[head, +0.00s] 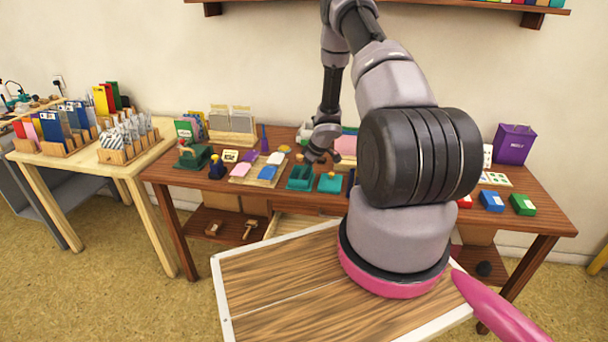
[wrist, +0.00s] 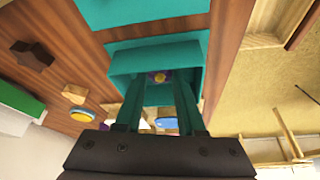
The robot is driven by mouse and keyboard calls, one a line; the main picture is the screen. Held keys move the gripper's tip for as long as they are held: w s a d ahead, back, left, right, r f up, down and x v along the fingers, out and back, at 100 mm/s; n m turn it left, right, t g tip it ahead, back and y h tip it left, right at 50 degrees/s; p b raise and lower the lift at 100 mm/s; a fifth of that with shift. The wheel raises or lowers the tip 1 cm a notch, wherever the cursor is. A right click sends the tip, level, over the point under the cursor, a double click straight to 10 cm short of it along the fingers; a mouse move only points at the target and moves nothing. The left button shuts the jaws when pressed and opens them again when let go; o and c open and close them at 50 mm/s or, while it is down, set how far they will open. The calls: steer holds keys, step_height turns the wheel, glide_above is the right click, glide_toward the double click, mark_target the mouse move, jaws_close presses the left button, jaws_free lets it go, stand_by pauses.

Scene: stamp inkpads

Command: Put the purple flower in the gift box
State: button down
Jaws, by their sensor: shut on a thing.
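The teal gift box (head: 300,180) stands on the brown table, and it also shows in the wrist view (wrist: 122,62) with its open side facing the camera. The purple flower (wrist: 158,77) with a yellow centre shows between my fingertips, within the box's outline. My gripper (wrist: 157,88) is shut on it, with both fingers reaching toward the box opening. In the head view my gripper (head: 318,155) is just above and right of the box. I cannot tell whether the flower touches the box floor. The flower is hidden in the head view.
A second teal piece (head: 330,183) lies right of the box.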

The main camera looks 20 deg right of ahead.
steer(key=shift+f, duration=0.15)
steer(key=c, duration=0.5)
jaws_free()
steer(key=s+d+r+m+t+h, duration=0.2)
steer(key=r+m+t+h, duration=0.1)
steer(key=r, duration=1.8)
steer(key=s+d+r+m+t+h, duration=0.2)
steer(key=d+r+m+h, duration=0.15)
steer(key=r, duration=1.75)
steer(key=s+a+r+m, duration=0.4)
steer(key=s+r, duration=0.4)
steer(key=s, duration=0.2)
steer(key=s+a+r+y, duration=0.1)
steer(key=s+a+y, duration=0.1)
steer(key=s+a, duration=0.2)
steer(key=s+a+r+m+y, duration=0.1)
steer(key=s+a, duration=0.3)
steer(key=s, duration=0.4)
steer(key=s+a+r+g+y, duration=0.1)
steer(key=s+a+r+y, duration=0.1)
steer(key=s+a, duration=0.3)
steer(key=shift+s+m+y, duration=0.35)
steer(key=shift+s, duration=0.45)
